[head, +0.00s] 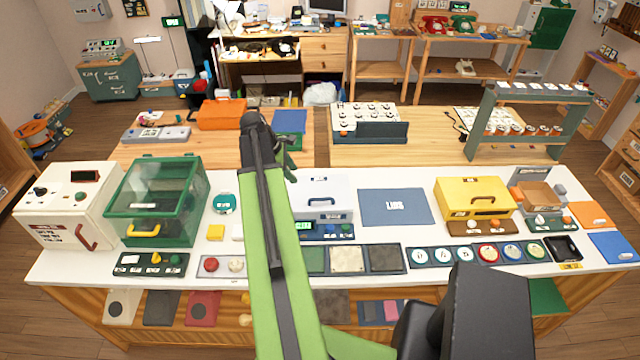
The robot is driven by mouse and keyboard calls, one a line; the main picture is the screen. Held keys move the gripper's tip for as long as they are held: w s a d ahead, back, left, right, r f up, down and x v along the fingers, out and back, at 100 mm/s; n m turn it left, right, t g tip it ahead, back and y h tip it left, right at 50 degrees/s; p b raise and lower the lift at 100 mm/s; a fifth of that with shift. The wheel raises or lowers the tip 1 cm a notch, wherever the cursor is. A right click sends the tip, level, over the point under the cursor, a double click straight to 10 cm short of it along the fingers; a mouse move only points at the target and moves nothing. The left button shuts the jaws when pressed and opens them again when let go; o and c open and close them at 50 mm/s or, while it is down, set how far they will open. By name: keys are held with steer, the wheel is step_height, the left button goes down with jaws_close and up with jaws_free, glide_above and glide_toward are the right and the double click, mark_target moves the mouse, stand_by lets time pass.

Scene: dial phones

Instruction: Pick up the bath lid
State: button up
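A white box with a grey handle on its flat top (322,188) stands mid-counter, partly behind my arm. A green display and a dark control strip are at its front. This top looks like the bath lid, but no readable label confirms it. It appears seated on the box. My gripper (268,142) is at the far end of my green arm, above and left of the white box and apart from it. The dark fingers overlap the arm and the background, so their opening is unclear. I see nothing held.
A yellow handled box (474,197) stands farther right. A green clear-sided case (155,203) stands left. Tiles and round dials line the counter's front.

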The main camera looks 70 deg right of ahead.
steer(key=f+b, duration=0.1)
steer(key=b, duration=1)
glide_above(311, 199)
steer(key=w+a, duration=0.2)
steer(key=f, duration=1)
steer(key=shift+s+d, duration=0.1)
steer(key=shift+d, duration=0.1)
steer(key=shift+s+d+f+b, duration=0.15)
steer(key=shift+d+f+b, duration=0.05)
steer(key=shift+f+b, duration=0.1)
steer(key=shift+r, duration=0.1)
steer(key=b+x, duration=0.4)
steer(key=x, duration=0.1)
steer(key=shift+s+a+f+b, duration=0.15)
steer(key=shift+f+b, duration=0.1)
steer(key=shift+b, duration=0.15)
steer(key=shift+r, duration=0.2)
jaws_close()
